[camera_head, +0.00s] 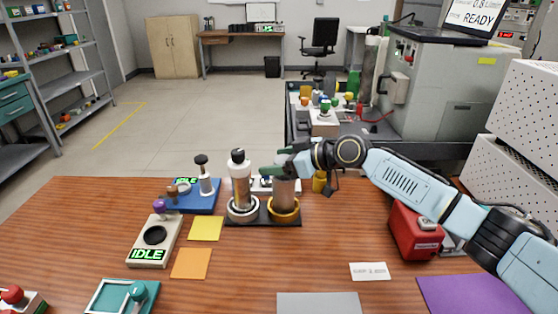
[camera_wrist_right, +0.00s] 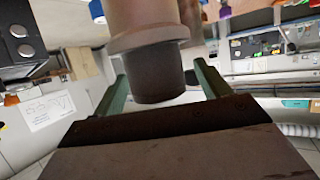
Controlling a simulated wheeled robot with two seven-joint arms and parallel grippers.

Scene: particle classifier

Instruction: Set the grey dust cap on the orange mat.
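The orange mat (camera_head: 190,263) lies flat and bare on the wooden table, left of centre. My right gripper (camera_head: 279,169) is at the top of a grey-brown column (camera_head: 284,194) standing in a gold ring. In the right wrist view a dark grey cylinder (camera_wrist_right: 158,78), which looks like the grey dust cap, sits at the end of a flanged tan tube (camera_wrist_right: 148,22). The green fingers of my right gripper (camera_wrist_right: 160,80) stand on either side of it, with gaps visible on both sides. My left gripper is not in view.
A black-topped column (camera_head: 240,180) in a silver ring stands left of the gold-ringed one, on the same dark base. A yellow mat (camera_head: 205,228) lies behind the orange one. A beige IDLE box (camera_head: 147,249) and a teal tray (camera_head: 101,298) are nearby.

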